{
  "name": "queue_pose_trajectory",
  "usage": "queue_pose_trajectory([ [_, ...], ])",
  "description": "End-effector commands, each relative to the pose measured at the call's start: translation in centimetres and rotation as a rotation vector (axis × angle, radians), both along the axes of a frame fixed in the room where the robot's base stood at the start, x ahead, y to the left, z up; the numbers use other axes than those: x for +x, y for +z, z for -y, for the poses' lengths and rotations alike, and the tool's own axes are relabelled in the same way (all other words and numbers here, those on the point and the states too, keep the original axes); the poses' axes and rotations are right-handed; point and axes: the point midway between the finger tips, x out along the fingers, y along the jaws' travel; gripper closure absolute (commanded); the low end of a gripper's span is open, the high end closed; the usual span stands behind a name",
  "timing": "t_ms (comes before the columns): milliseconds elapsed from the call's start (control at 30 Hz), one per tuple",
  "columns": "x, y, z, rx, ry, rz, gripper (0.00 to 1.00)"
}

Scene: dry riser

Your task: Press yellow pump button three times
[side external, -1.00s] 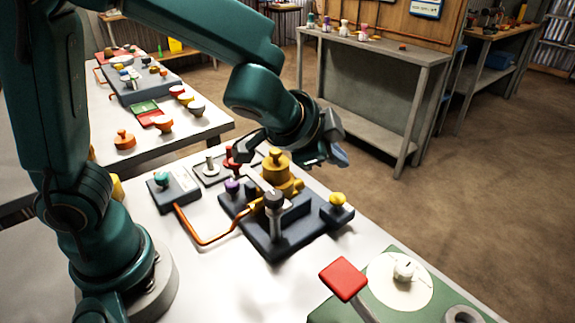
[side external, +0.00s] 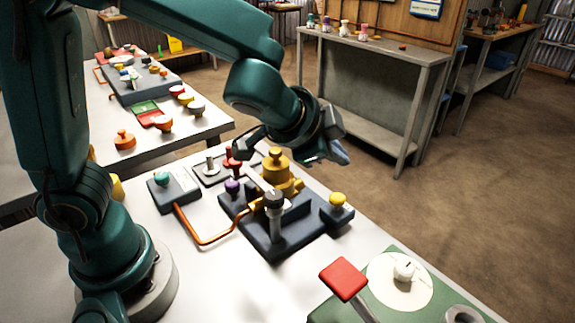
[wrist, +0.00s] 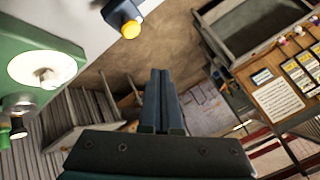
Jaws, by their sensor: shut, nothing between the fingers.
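The yellow button (side external: 337,199) is a small dome on a dark block at the right corner of the dark pump base (side external: 268,240). In the wrist view the yellow button (wrist: 131,29) shows near the top, left of my fingers. My gripper (side external: 338,153) is shut and empty. It hangs above and beyond the pump base, apart from the button, with its fingers pointing to the right. The shut fingers (wrist: 161,78) also show side by side in the wrist view. A yellow-gold stepped fitting (side external: 277,170) stands on the pump base behind a grey-capped post.
A purple knob (side external: 232,186) and an orange pipe (side external: 200,242) lie left of the fitting, near a grey box with a teal button (side external: 161,178). A green board with a red square paddle (side external: 343,279) is at the front right. A grey bench (side external: 378,60) stands beyond.

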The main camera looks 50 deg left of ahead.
Motion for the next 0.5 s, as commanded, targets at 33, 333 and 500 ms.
queue_pose_trajectory([
  [33, 0.1, 0.7, 0.0, -0.003, 0.005, 0.007, 1.00],
  [333, 0.0, 3.4, 0.0, -0.003, -0.002, 0.001, 1.00],
  [500, 0.0, 3.4, 0.0, -0.003, -0.003, 0.000, 1.00],
])
